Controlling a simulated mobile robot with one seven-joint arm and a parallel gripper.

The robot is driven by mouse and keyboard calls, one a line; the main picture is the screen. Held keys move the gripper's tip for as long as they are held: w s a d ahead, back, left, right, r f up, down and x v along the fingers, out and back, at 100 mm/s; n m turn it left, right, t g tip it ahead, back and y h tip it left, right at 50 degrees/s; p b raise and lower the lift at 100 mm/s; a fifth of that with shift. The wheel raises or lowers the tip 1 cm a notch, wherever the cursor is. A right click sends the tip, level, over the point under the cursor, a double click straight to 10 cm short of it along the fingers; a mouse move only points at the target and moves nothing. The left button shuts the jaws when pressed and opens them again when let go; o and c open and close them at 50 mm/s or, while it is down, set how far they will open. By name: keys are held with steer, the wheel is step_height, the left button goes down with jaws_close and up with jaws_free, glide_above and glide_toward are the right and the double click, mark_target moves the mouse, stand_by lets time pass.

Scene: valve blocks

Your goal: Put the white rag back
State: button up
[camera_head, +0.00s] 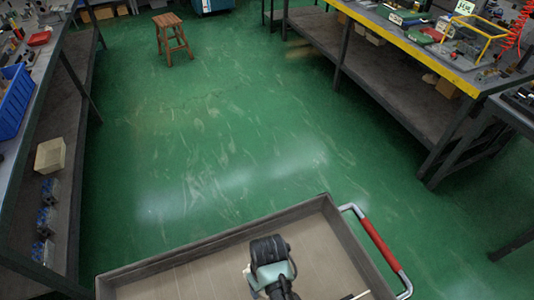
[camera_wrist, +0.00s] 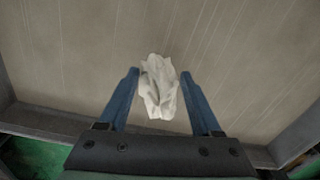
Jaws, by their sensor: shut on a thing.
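The crumpled white rag (camera_wrist: 159,88) is between the two blue fingers of my gripper (camera_wrist: 160,74) in the wrist view. My gripper is shut on it, with folds of cloth standing out past the fingertips. Behind the rag is the plain floor of a grey-brown tray (camera_head: 185,280). I cannot tell whether the rag touches that floor. In the head view my wrist is over the tray, and it hides the fingers and most or all of the rag.
The tray has raised walls and a red-and-grey handle (camera_head: 380,243) at its right. Green floor (camera_head: 210,150) lies open beyond it. A workbench with a yellow edge (camera_head: 440,55) stands at right. A shelf with a blue bin (camera_head: 15,100) is at left. A wooden stool (camera_head: 172,35) stands at back.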

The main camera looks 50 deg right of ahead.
steer(key=shift+f, duration=2.35)
steer(key=shift+f+b, duration=0.15)
steer(key=shift+b, duration=0.15)
steer(key=o, duration=1.3)
steer(key=r, duration=0.4)
steer(key=r+p, duration=0.1)
steer(key=r, duration=0.7)
steer(key=shift+s+d+r, duration=0.1)
steer(key=shift+d+r, duration=0.05)
steer(key=shift+d, duration=0.1)
